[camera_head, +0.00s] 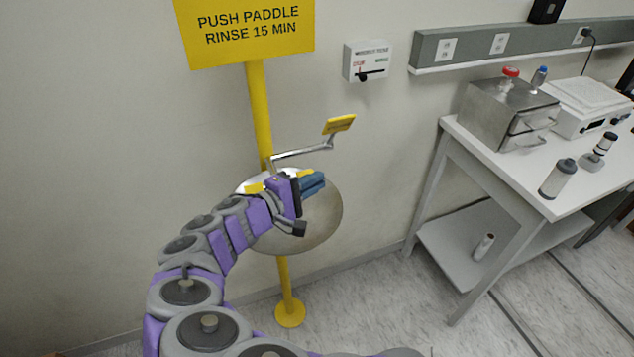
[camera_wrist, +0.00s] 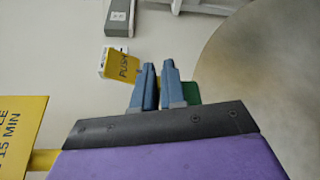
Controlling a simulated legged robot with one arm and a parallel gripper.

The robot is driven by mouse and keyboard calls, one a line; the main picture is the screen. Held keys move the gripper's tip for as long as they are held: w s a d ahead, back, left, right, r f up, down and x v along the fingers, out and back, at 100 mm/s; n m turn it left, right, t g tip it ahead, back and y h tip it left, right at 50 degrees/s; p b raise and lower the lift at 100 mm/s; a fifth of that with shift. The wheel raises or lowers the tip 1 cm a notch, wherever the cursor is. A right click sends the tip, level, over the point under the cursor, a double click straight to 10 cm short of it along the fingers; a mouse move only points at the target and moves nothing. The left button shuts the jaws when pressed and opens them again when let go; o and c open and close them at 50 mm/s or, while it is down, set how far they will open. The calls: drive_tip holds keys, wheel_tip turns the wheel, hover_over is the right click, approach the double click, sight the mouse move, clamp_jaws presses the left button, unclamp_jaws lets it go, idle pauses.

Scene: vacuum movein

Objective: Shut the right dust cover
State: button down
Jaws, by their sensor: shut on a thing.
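The eyewash bowl (camera_head: 325,215) is a round metal dish on a yellow post. A yellow flap, the left dust cover (camera_head: 254,188), shows at the bowl's left side. Another yellow piece, seemingly the right dust cover (camera_head: 307,172), shows right behind my fingers. My gripper (camera_head: 314,183) is over the bowl, its blue fingers nearly together. In the wrist view my gripper (camera_wrist: 158,85) has only a narrow gap between its fingers, and a green part (camera_wrist: 206,92) sits close on their right. What lies between the fingers is mostly hidden; it seems to be the right dust cover.
A yellow push paddle (camera_head: 339,124) on a metal lever stands above the bowl. A yellow sign (camera_head: 247,30) is on the post. A wall box (camera_head: 367,61) hangs behind. A white table (camera_head: 450,126) with lab equipment stands at the right. Floor between is clear.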

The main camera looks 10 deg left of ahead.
drive_tip(key=shift+f, duration=0.1)
idle(0.4)
drive_tip(key=c, duration=1.3)
unclamp_jaws()
